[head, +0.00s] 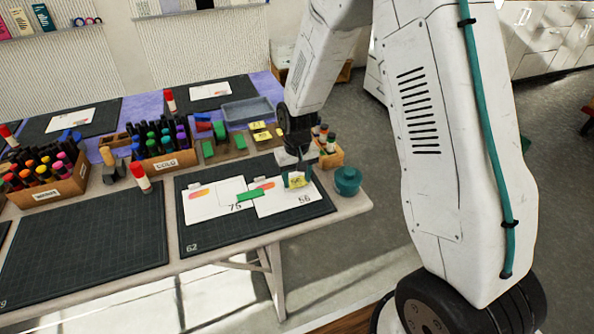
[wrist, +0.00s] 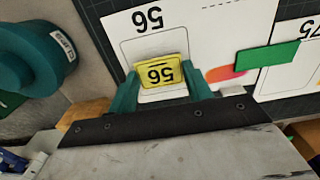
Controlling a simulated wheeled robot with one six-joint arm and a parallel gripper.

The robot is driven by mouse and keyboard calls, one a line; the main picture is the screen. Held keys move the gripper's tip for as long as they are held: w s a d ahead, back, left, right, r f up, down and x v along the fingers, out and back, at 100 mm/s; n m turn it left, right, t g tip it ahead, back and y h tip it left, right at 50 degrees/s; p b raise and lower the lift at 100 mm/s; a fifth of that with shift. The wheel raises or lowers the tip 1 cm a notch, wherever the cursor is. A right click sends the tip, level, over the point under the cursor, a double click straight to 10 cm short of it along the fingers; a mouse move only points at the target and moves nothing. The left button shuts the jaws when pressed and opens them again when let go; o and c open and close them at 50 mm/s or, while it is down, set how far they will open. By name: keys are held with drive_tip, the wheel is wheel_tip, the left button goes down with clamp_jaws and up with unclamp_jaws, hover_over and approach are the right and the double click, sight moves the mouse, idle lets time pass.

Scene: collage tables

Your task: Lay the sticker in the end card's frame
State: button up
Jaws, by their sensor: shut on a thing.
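In the wrist view my gripper (wrist: 160,80) is shut on a yellow sticker (wrist: 162,71) numbered 56, held between teal fingertips. The sticker is over the outlined frame of the white card (wrist: 200,20) marked 56; I cannot tell whether it touches the card. In the head view my gripper (head: 296,182) is low over the right part of this end card (head: 272,203), with the yellow sticker (head: 297,182) under it. A second white card (head: 205,208), marked 75, lies to the left. A green strip (head: 248,196) lies across where the two cards meet.
The cards lie on a dark mat (head: 215,242) marked 62. A teal round pot (head: 347,180) stands close to the right of my gripper. A small wooden box of bottles (head: 328,155) is behind it. Marker boxes (head: 167,160) and a glue stick (head: 140,178) stand left.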

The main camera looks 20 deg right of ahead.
drive_tip(key=shift+f, duration=0.25)
idle(0.4)
drive_tip(key=o, duration=0.7)
drive_tip(key=shift+o, duration=0.2)
wheel_tip(320, 180, up, 8)
drive_tip(key=shift+s+f, duration=0.1)
